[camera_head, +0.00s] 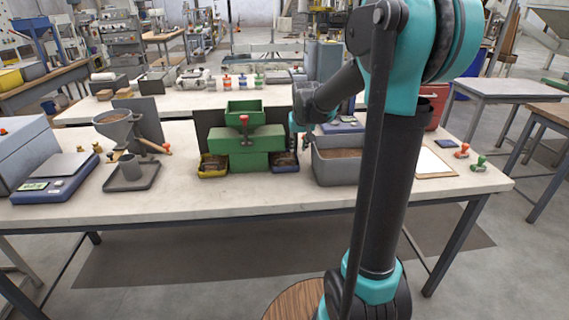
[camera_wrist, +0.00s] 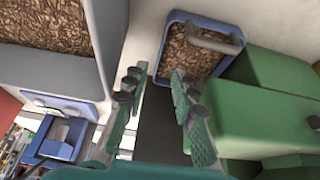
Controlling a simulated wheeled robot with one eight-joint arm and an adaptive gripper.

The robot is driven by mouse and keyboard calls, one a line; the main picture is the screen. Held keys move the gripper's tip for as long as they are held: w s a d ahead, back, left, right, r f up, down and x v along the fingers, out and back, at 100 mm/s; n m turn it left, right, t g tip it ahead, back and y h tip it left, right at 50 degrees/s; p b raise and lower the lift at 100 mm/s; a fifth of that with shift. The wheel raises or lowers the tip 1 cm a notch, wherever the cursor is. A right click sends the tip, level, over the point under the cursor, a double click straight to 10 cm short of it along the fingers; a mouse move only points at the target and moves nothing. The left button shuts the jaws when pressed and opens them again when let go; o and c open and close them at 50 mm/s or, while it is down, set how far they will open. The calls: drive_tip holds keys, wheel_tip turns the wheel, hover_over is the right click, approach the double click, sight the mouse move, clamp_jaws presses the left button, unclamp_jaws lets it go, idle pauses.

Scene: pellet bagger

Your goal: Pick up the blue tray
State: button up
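The blue tray (camera_head: 285,168) sits on the bench at the right foot of the green machine, beside the grey bin. In the wrist view the blue tray (camera_wrist: 165,48) holds brown pellets and has a grey handle across one end. My gripper (camera_head: 299,137) hangs above the bench near the tray, between the green machine and the bin. In the wrist view my gripper (camera_wrist: 158,76) is open, its two fingers apart with nothing between them. The tray lies beyond the fingertips, and I see no contact.
The green machine (camera_head: 238,140) stands close on the tray's left, with a yellow tray (camera_head: 212,173) at its other foot. The grey bin (camera_head: 338,172) of pellets is close on the right. A blue device (camera_head: 340,127) stands behind the bin. The bench front edge is clear.

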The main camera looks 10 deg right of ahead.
drive_tip(key=shift+s+x, duration=0.15)
drive_tip(key=shift+x, duration=1.35)
drive_tip(key=shift+s+x, duration=0.15)
drive_tip(key=shift+x, duration=1.3)
drive_tip(key=shift+d+f, duration=0.1)
drive_tip(key=shift+f, duration=0.05)
clamp_jaws()
